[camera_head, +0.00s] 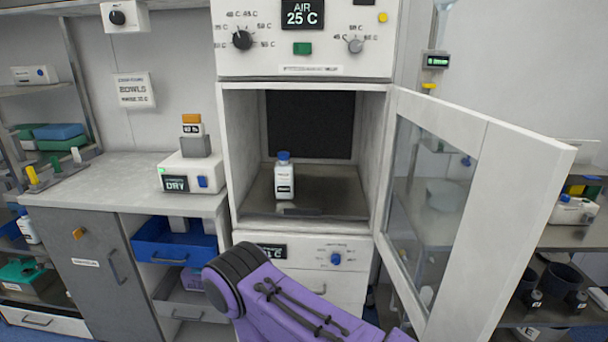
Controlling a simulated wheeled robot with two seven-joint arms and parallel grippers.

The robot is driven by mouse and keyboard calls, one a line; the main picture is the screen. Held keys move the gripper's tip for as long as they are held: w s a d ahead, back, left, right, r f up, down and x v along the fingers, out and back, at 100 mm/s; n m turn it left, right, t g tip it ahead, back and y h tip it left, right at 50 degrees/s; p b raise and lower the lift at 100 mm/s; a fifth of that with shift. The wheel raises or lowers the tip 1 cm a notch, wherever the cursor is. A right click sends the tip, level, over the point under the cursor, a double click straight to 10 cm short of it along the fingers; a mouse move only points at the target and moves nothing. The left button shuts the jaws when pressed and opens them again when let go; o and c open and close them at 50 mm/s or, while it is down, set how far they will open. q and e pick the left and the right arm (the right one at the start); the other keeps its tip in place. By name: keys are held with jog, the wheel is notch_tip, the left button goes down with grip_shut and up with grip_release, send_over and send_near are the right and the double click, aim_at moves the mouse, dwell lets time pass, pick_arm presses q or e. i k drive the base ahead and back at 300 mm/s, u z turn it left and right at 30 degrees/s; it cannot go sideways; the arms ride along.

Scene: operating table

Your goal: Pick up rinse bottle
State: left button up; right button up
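A white bottle (284,177) with a blue cap and a dark label stands upright inside the open warming cabinet (237,160), on its metal floor (330,195), left of centre. It looks like the rinse bottle, but its label is too small to read. Neither of my grippers shows in the head view. Nothing touches the bottle in the cabinet.
The cabinet's glass door (480,190) stands open to the right. A purple padded operating table (285,300) with dark straps lies in front, below the cabinet. A counter (110,180) at left holds a white device (190,172). A blue drawer (172,243) sticks out beneath it.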

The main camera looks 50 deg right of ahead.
aim_at(284, 189)
jog(key=z, duration=0.7)
jog(key=i, duration=0.75)
jog(key=z, duration=0.65)
